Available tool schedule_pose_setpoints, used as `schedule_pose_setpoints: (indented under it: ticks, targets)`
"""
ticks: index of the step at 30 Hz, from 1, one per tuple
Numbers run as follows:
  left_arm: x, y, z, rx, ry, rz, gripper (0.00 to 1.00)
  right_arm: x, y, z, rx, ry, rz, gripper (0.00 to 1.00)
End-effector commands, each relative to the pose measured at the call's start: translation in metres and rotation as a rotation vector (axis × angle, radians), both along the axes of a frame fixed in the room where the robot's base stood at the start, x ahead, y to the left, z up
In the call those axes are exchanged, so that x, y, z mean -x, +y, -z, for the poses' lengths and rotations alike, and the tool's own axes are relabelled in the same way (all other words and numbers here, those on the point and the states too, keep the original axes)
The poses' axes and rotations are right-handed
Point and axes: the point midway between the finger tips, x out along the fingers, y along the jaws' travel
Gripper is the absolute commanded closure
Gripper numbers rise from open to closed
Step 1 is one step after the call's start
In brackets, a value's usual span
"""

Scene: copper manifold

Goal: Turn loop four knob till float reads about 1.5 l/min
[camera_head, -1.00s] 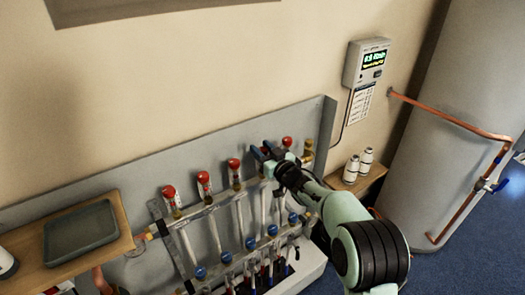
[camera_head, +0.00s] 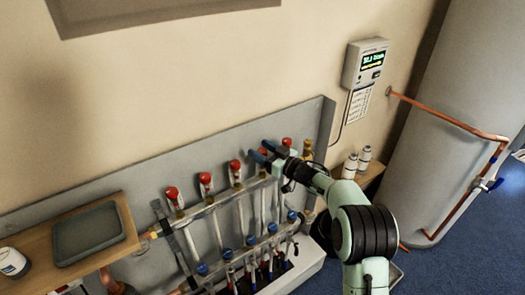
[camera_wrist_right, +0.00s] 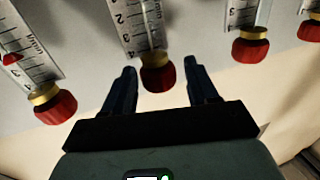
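Red-capped flow meters with clear scaled tubes stand in a row on the manifold (camera_head: 215,207). My right gripper (camera_head: 261,151) is at the fourth red knob from the left, which its fingers partly hide in the head view. In the right wrist view, the gripper (camera_wrist_right: 160,84) is open, with one dark finger on each side of a red knob (camera_wrist_right: 158,79) with a brass collar. Gaps show between knob and fingers. The float in this tube cannot be made out. The fifth red knob (camera_head: 287,142) is just right of the gripper. My left gripper is not in view.
Neighbouring red knobs stand close by in the wrist view, one at left (camera_wrist_right: 55,107) and one at right (camera_wrist_right: 250,48). Blue caps (camera_head: 250,242) line the lower bar. A wall display (camera_head: 371,62) is lit but too small to read. A grey tray (camera_head: 89,234) sits on the left shelf.

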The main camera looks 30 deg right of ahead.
Motion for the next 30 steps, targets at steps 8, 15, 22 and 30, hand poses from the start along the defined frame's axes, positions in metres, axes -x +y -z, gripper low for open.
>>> schedule_pose_setpoints:
  ticks: [8, 15, 22, 30]
  targets:
    - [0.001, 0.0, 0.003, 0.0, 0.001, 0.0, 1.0, 0.012, -0.005, 0.001, 0.001, 0.002, 0.003, 0.42]
    - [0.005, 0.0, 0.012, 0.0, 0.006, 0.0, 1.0, 0.061, -0.022, 0.001, 0.0, 0.001, 0.004, 0.42]
    - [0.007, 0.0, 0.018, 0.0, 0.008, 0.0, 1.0, 0.105, -0.035, 0.001, 0.0, 0.0, 0.002, 0.42]
    - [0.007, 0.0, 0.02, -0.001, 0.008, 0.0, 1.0, 0.126, -0.042, 0.001, -0.001, 0.0, 0.0, 0.42]
